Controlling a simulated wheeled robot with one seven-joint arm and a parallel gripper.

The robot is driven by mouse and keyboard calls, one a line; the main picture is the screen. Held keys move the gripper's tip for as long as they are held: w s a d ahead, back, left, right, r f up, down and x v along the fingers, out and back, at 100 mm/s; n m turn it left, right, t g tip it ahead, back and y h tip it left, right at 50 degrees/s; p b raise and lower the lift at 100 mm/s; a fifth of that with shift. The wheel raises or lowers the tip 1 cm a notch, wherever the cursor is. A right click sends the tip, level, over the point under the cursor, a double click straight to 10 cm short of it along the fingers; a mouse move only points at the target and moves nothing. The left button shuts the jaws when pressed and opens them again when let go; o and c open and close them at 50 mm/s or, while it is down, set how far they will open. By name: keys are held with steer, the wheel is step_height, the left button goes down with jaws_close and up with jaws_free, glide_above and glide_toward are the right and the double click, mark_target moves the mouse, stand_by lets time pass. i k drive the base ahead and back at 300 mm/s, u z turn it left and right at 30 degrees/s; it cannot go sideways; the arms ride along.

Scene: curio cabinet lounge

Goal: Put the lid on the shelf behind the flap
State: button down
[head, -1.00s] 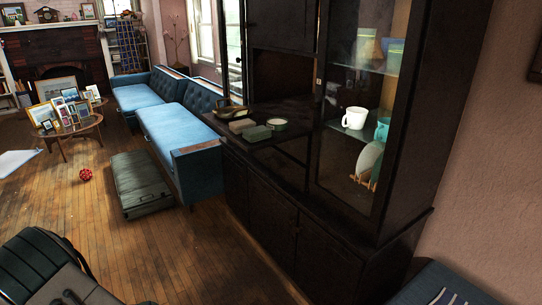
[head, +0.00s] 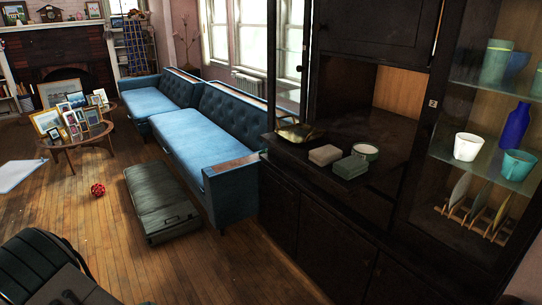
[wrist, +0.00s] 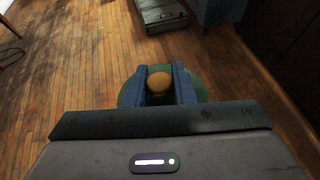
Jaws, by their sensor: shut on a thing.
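In the wrist view the lid, a green disc (wrist: 128,95) with a round tan knob (wrist: 158,84), is in my gripper (wrist: 158,88). The blue fingers are shut on the knob, and the green rim shows on both sides. The lid is held above the wooden floor, apart from the cabinet. In the head view the dark cabinet (head: 330,245) has an open niche with a light wood back (head: 400,90). A dark shelf surface (head: 318,183) lies at its bottom. I cannot tell which dark panel is the flap. My gripper is not seen in the head view.
A brass dish (head: 296,132), a beige box (head: 324,155), a green box (head: 350,167) and a round tin (head: 365,152) stand on the dark surface. Glass shelves at right hold a white cup (head: 467,147) and blue bottle (head: 514,125). A green case (head: 160,200) lies before the blue sofa (head: 175,125).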

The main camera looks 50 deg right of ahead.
mark_target(347, 124)
steer(key=i, duration=1.35)
steer(key=z, duration=2.9)
